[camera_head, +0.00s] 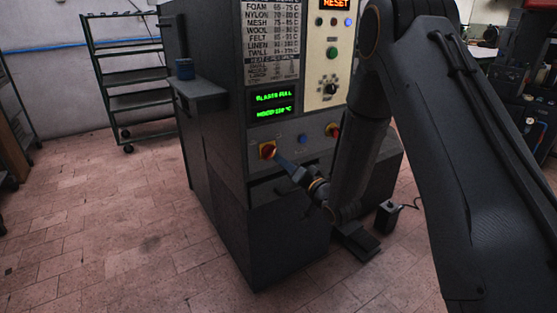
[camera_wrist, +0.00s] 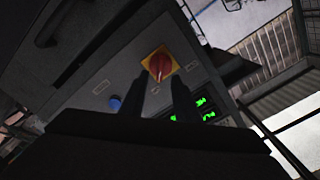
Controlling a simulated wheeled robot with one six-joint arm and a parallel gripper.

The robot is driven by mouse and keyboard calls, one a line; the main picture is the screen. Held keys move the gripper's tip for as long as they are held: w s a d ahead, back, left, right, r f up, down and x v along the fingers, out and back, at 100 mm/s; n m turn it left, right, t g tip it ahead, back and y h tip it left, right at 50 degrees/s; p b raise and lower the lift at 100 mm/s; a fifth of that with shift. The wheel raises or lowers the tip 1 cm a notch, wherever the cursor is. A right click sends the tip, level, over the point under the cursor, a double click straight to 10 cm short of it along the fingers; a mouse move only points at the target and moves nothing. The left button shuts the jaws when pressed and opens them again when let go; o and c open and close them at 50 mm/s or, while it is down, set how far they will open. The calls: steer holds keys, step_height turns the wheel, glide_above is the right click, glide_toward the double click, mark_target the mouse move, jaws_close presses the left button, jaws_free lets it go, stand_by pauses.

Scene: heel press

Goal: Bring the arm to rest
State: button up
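My arm reaches down the right side of the head view to the front of the dark press (camera_head: 225,150). My gripper (camera_head: 281,161) is close to a red rotary knob on a yellow plate (camera_head: 267,149), at the left of the press's lower panel. In the wrist view my gripper (camera_wrist: 158,82) has its two dark fingers apart with nothing between them. The red knob (camera_wrist: 159,65) shows just beyond the fingertips. I cannot tell whether a finger touches it.
A blue button (camera_head: 302,138) and a second red-yellow knob (camera_head: 332,130) are right of the gripper. A pedal (camera_head: 357,240) is on the floor. Left floor is clear before a rack (camera_head: 135,100).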

steer(key=shift+s+d, duration=0.25)
steer(key=shift+s, duration=0.2)
steer(key=s+d+r+n+g+h+p, duration=0.1)
steer(key=s+d+r+g+h+p, duration=0.2)
steer(key=s+d+g+h+p, duration=0.7)
steer(key=s+d+r+g, duration=0.1)
steer(key=s+d+r, duration=0.1)
steer(key=s, duration=0.7)
steer(key=s+d+r+n+g, duration=0.1)
steer(key=s+d, duration=0.3)
steer(key=s, duration=0.6)
steer(key=s+d+r+g+b, duration=0.1)
steer(key=s+d+r+g, duration=0.1)
steer(key=s, duration=0.7)
steer(key=shift+s+d+r+g, duration=0.4)
steer(key=shift+r+g, duration=0.1)
